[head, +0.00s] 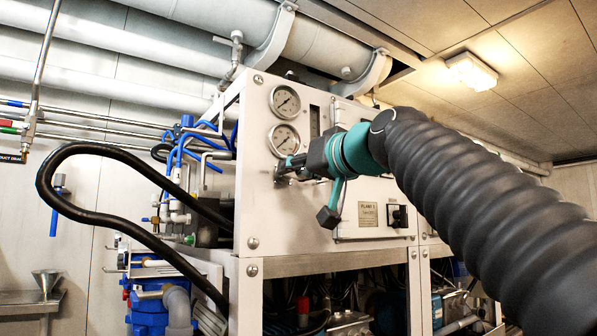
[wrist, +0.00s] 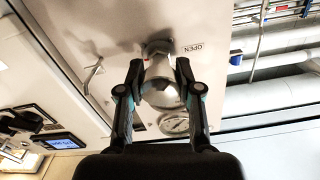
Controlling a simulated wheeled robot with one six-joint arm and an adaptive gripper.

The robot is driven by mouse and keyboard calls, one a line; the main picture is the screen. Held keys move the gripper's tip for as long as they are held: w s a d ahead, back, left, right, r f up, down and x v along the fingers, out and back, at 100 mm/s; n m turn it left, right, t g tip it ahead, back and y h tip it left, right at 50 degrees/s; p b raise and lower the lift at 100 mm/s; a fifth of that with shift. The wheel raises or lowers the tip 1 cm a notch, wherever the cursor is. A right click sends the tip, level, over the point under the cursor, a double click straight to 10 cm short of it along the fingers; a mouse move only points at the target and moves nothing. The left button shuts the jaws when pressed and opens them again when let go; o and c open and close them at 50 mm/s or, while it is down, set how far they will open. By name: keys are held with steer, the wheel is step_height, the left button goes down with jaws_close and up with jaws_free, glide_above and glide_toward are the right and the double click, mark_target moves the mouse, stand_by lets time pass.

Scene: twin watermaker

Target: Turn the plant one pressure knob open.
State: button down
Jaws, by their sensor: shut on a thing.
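The pressure knob (wrist: 162,93) is a round silver knob on a short stem. It stands out from the white panel (head: 257,205) in the wrist view. A printed label "OPEN" (wrist: 192,48) is beside it. My gripper (wrist: 160,76) has one finger on each side of the knob and is shut on it. In the head view my gripper (head: 288,168) meets the panel below two round gauges, and its body hides most of the knob. A plate reading "PLANT 1" (head: 368,213) is on the cabinet door to the right. The knob's turn angle cannot be told.
The upper gauge (head: 285,101) and lower gauge (head: 283,140) are close above my gripper. A black switch (head: 397,216) is on the door. A thick black hose (head: 50,190) loops out at the left. A metal handle (wrist: 92,74) sticks out from the panel in the wrist view.

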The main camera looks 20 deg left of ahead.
stand_by(0.4)
steer(key=c, duration=0.7)
jaws_free()
steer(key=shift+c, duration=0.2)
steer(key=v, duration=1.2)
steer(key=shift+a, duration=0.1)
